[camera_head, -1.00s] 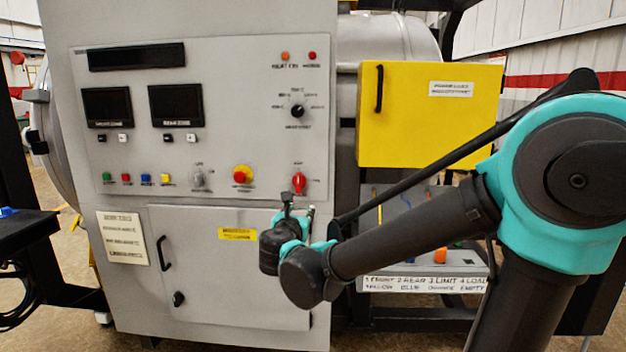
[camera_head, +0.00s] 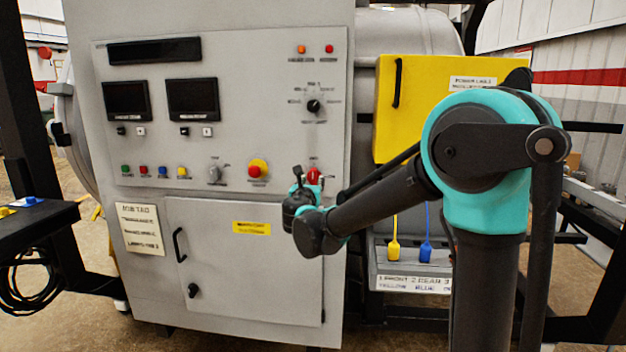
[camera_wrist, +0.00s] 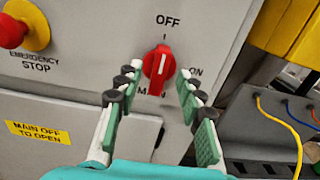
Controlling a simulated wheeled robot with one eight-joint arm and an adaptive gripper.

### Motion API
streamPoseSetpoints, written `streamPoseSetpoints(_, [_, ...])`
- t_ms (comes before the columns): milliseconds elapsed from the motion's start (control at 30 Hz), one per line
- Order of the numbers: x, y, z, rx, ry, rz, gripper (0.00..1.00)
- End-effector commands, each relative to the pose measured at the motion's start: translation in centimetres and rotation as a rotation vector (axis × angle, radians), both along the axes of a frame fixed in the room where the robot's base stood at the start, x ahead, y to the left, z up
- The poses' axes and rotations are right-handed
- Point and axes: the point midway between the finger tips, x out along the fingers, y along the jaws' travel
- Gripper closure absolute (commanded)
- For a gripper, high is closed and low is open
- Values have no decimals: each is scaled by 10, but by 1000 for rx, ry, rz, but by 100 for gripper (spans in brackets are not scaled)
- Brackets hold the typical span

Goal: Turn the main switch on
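The main switch is a red rotary knob (camera_wrist: 158,68) on the grey panel, with OFF printed above it and ON to its right. Its white line points up, toward OFF, leaning slightly right in the tilted wrist view. In the head view the red switch (camera_head: 314,175) shows at the panel's lower right, partly behind my gripper. My gripper (camera_wrist: 158,82) is open, its two green-padded fingers on either side of the knob's lower part. I cannot tell whether the fingertips touch it.
The red emergency stop button (camera_wrist: 12,30) with its yellow collar is left of the switch. A yellow box (camera_head: 430,110) stands to the right. Below it, yellow (camera_head: 394,250) and blue (camera_head: 426,250) tagged cables hang. A closed grey cabinet door (camera_head: 240,285) lies below.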

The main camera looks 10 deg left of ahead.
Motion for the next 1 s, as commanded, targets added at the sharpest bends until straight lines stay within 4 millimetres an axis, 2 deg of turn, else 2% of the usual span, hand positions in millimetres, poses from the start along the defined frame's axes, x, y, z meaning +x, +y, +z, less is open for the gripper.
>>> streamPoseSetpoints(100, [19,-1,0,0,0,-2,62])
streamPoseSetpoints(233, [31,-1,0,0,0,-1,62])
streamPoseSetpoints(633, [37,-2,0,0,0,0,62])
streamPoseSetpoints(933, [36,-2,0,0,0,0,99])
streamPoseSetpoints(1000, [36,-2,0,0,0,0,100])
